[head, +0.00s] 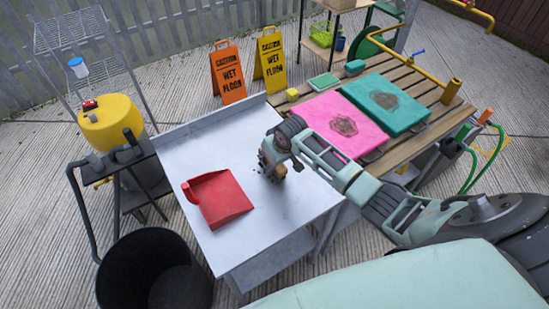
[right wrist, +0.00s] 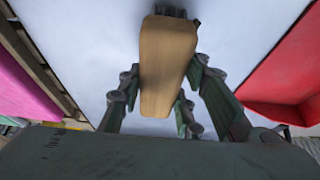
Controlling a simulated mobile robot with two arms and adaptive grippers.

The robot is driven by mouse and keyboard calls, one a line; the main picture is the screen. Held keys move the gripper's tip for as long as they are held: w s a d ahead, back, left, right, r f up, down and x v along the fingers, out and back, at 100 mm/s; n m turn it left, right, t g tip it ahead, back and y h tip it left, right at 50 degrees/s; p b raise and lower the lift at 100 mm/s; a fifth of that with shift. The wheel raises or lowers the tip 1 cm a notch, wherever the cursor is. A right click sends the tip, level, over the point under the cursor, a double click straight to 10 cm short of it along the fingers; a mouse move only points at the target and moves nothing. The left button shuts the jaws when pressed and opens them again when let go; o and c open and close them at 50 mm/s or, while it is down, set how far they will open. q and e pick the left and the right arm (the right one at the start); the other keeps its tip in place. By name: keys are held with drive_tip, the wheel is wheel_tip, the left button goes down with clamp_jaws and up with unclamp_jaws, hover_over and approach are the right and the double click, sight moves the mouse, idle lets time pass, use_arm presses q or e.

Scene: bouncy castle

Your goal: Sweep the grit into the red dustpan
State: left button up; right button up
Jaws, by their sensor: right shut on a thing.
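The red dustpan (head: 226,203) lies on the left part of the pale table, its open edge facing lower right. My right gripper (head: 272,163) is over the middle of the table, to the right of the dustpan and apart from it. It is shut on a tan wooden brush block (right wrist: 166,62), which lies between its fingers in the right wrist view. The dustpan also shows at the right edge there (right wrist: 296,75). A few dark specks, perhaps grit, show beside the brush in the head view; most of that spot is hidden by the gripper. My left gripper is not in view.
The pale table (head: 190,150) is otherwise clear. A black bin (head: 120,275) stands at its front left, a yellow drum (head: 112,125) to its left. A slatted bench with pink (head: 325,112) and teal mats (head: 400,115) adjoins on the right. Wet-floor signs (head: 228,75) stand behind.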

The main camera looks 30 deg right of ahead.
drive_tip(key=shift+s+a+p, duration=0.15)
drive_tip(key=shift+a+p, duration=0.55)
drive_tip(key=shift+a, duration=0.95)
drive_tip(key=shift+a+r+p, duration=0.1)
drive_tip(key=shift+a+p, duration=0.35)
drive_tip(key=shift+a, duration=0.5)
drive_tip(key=shift+s+a+p, duration=0.15)
drive_tip(key=shift+a+p, duration=0.15)
drive_tip(key=shift+a, duration=0.8)
drive_tip(key=shift+s+a+p, duration=0.1)
drive_tip(key=shift+a+p, duration=0.45)
drive_tip(key=shift+a, duration=1.15)
wheel_tip(320, 180, up, 6)
drive_tip(key=p, duration=0.6)
